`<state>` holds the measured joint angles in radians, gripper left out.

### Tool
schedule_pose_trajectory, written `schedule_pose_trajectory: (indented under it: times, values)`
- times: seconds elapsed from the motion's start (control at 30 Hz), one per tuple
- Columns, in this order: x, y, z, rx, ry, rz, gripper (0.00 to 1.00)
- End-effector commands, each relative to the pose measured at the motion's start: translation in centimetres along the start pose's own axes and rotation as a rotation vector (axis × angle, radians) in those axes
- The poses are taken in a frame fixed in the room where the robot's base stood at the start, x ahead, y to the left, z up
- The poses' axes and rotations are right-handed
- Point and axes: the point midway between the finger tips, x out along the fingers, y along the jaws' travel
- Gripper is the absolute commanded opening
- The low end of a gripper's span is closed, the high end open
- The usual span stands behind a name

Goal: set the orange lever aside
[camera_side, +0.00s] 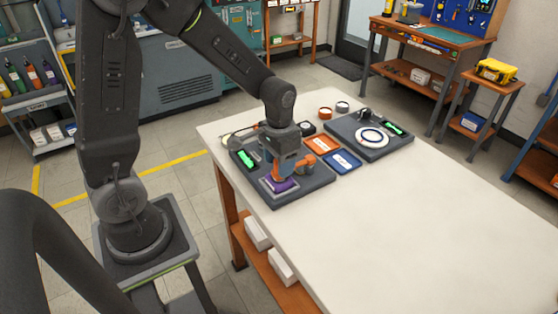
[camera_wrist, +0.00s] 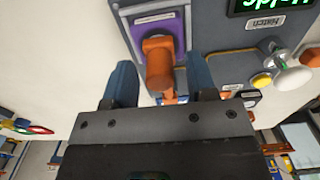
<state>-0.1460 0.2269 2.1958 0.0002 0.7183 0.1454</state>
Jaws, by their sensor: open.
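The orange lever (camera_wrist: 158,62) stands on a purple-faced square mount (camera_wrist: 158,30) on a dark grey panel (camera_wrist: 215,22). In the side view the lever (camera_side: 279,172) shows at the front of the panel (camera_side: 312,182), above the purple patch (camera_side: 279,186). My gripper (camera_wrist: 160,72) is open, with one blue finger on each side of the lever in the wrist view. Gaps show between the fingers and the lever. In the side view my gripper (camera_side: 287,165) is low over the panel and partly hides the lever. I cannot tell whether the fingertips touch anything.
The panel also carries a green display (camera_wrist: 268,5), a white knob (camera_wrist: 293,76) and a yellow button (camera_wrist: 261,80). An orange tray (camera_side: 321,145) and a blue tray (camera_side: 342,162) lie beside it. A second panel (camera_side: 384,150) stands beyond. The table's front right (camera_side: 430,235) is clear.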

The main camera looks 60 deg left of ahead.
Motion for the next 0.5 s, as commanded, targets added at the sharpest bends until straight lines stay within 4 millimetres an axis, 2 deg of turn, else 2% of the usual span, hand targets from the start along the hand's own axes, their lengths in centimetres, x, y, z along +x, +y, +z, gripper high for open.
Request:
schedule_pose_trajectory:
  times: [0.2,0.5]
  values:
    - [0.03,0.00,0.01,0.000,0.000,0.000,0.52]
    - [0.01,0.00,0.01,0.000,0.000,0.000,0.24]
